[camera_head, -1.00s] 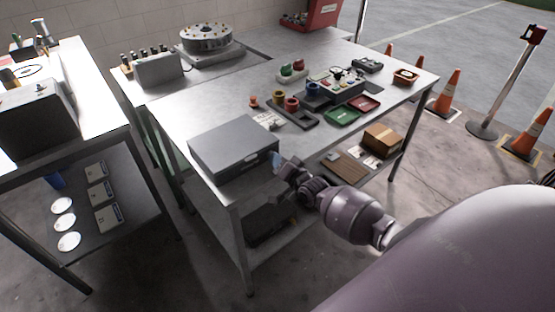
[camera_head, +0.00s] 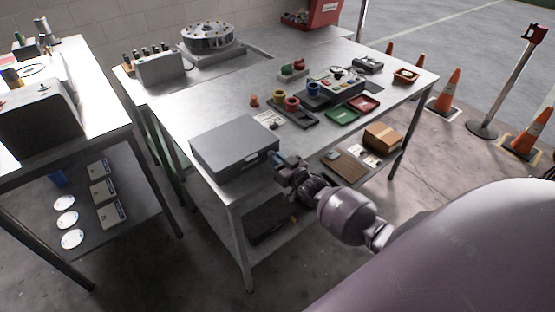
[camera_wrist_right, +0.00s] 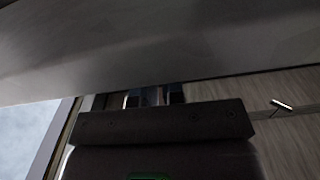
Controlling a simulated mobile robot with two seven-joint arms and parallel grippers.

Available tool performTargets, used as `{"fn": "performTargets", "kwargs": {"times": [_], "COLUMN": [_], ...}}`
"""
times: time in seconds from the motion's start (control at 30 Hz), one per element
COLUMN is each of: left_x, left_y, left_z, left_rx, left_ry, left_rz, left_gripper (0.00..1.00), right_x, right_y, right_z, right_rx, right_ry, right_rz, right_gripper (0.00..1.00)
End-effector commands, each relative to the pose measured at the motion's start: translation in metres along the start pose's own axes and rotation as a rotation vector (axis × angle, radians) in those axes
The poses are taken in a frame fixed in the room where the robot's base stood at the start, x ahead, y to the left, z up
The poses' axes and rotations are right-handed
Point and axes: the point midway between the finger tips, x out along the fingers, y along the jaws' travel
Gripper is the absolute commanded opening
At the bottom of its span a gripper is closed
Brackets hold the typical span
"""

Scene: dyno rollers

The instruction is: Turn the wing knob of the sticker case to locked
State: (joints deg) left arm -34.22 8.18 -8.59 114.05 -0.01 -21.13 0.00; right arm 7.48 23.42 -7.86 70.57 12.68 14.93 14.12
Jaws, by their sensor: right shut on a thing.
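The sticker case looks to be the grey box (camera_head: 234,146) at the front left corner of the metal table. My right gripper (camera_head: 278,161) is at the case's right front side, its tip touching or almost touching that face. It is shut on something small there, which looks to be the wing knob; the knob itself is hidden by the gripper. In the right wrist view, the gripper's dark body fills the lower middle, and the fingertips (camera_wrist_right: 155,97) show only as a short strip below a large grey surface. The knob's angle cannot be told. My left gripper is not in view.
The metal table (camera_head: 205,107) holds a tray with coloured rings (camera_head: 292,104), a control box (camera_head: 335,88), a green tray (camera_head: 342,114) and a red tray (camera_head: 363,103). A cardboard box (camera_head: 382,136) sits on the lower shelf. Another bench (camera_head: 85,60) stands at left.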

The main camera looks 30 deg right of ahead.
Motion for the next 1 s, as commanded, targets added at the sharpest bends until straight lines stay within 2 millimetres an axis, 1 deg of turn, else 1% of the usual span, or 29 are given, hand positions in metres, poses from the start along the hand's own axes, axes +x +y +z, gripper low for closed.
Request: {"fn": "performTargets", "kwargs": {"times": [0.3,0.67,0.7,0.73,1.0], "left_x": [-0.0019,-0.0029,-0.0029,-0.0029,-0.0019], "left_y": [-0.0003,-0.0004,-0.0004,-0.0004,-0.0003], "left_z": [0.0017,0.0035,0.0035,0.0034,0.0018], "left_rx": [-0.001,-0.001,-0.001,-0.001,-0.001], "left_ry": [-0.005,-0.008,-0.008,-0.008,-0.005], "left_rz": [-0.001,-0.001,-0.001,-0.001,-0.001], "left_gripper": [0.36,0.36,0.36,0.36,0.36], "right_x": [-0.0001,-0.0001,-0.0001,-0.0001,-0.0004], "right_y": [0.0004,0.0003,0.0003,0.0003,0.0001], "right_z": [-0.0002,-0.0002,-0.0002,-0.0002,-0.0001], "right_rx": [-0.055,-0.058,-0.058,-0.058,-0.056], "right_ry": [0.001,0.001,0.001,0.001,0.0], "right_rz": [0.001,0.0,0.0,0.0,0.0], "right_gripper": [0.0,0.0,0.16,0.2,0.2]}}
